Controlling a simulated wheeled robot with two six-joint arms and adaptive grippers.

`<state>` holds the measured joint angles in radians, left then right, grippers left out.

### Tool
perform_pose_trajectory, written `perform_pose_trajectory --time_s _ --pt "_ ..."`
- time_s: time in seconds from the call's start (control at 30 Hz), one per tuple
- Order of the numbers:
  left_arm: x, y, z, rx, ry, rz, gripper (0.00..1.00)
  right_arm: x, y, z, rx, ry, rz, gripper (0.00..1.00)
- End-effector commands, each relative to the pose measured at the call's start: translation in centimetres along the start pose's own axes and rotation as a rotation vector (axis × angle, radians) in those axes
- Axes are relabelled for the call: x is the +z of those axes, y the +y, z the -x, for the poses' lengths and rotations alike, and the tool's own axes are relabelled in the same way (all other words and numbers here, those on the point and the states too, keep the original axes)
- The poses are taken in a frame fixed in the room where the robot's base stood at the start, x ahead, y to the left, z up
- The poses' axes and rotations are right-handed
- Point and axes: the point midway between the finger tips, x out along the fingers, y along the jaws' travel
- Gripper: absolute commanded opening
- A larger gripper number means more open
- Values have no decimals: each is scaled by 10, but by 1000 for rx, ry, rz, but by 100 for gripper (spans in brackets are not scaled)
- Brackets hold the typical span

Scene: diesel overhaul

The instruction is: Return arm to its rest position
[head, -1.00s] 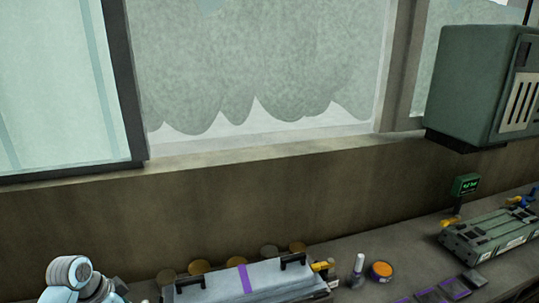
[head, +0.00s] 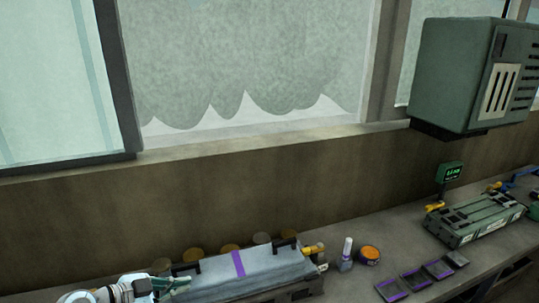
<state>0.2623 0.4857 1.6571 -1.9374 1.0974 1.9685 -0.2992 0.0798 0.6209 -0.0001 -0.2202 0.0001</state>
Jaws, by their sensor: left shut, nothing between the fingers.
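My left arm comes in at the bottom left edge. My left gripper (head: 174,284) is shut and empty, with its greenish fingers pointing right. It shows in front of the left end of a grey case (head: 215,277) with a purple stripe and two black handles. I cannot tell whether the fingers touch the case or are apart from it. My right gripper is not in view.
The bench (head: 330,285) runs along the wall under the windows. Right of the case stand a small bottle (head: 346,256), an orange-topped tin (head: 369,255), several dark purple-edged blocks (head: 413,277) and a green unit (head: 475,218). A green box (head: 455,75) hangs on the wall.

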Motion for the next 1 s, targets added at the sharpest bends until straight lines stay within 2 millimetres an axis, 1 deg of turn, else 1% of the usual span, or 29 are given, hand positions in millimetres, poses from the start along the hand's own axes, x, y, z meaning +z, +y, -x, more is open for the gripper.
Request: perform_pose_trajectory --time_s 0.03,0.07,0.1,0.13,0.17,0.2,0.23,0.27,0.3,0.33,0.37,0.4,0.43,0.47,0.5,0.53,0.57,0.6,0.67,0.7,0.77,0.8,0.87,0.9,0.93,1.0 --pt "-21 2 -2 -49 102 -30 0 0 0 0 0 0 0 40" --pt "-38 1 0 -96 179 -51 0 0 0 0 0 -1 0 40" --pt "-60 -1 5 -176 281 -72 0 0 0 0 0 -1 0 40" --pt "-75 -5 12 -247 354 -79 0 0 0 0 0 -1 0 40" --pt "-88 -10 22 -330 422 -76 0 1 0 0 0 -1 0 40" --pt "-101 -18 39 -459 497 -56 0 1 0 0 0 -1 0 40" --pt "-106 -26 55 -571 537 -24 0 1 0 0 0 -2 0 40" --pt "-104 -34 73 -693 554 25 0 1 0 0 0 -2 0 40" --pt "-88 -43 98 -861 527 119 0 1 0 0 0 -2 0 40" --pt "-65 -46 114 -975 463 212 0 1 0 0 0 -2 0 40" --pt "-37 -43 128 -1067 367 313 0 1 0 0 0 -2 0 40" --pt "2 -29 137 -1132 212 435 0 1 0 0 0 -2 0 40" --pt "28 -15 140 -1144 98 510 0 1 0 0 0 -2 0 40" --pt "49 2 141 -1136 -9 573 0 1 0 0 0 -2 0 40" --pt "72 26 140 -1105 -137 640 0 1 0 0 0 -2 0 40" --pt "86 44 139 -1071 -222 681 0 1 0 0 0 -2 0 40" --pt "98 62 138 -1031 -301 717 0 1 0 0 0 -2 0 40" --pt "110 86 137 -971 -394 754 0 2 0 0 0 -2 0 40" --pt "122 122 136 -873 -514 797 0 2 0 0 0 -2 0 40" --pt "128 145 135 -802 -583 818 0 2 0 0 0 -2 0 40" --pt "133 178 136 -694 -674 840 0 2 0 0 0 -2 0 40" --pt "134 199 137 -618 -727 850 0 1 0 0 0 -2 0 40" --pt "133 230 140 -504 -795 859 0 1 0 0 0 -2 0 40" --pt "131 250 142 -426 -835 861 0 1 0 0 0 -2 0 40" --pt "129 265 144 -365 -863 860 0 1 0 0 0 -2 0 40" --pt "165 270 122 -366 -882 867 0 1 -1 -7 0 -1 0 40"
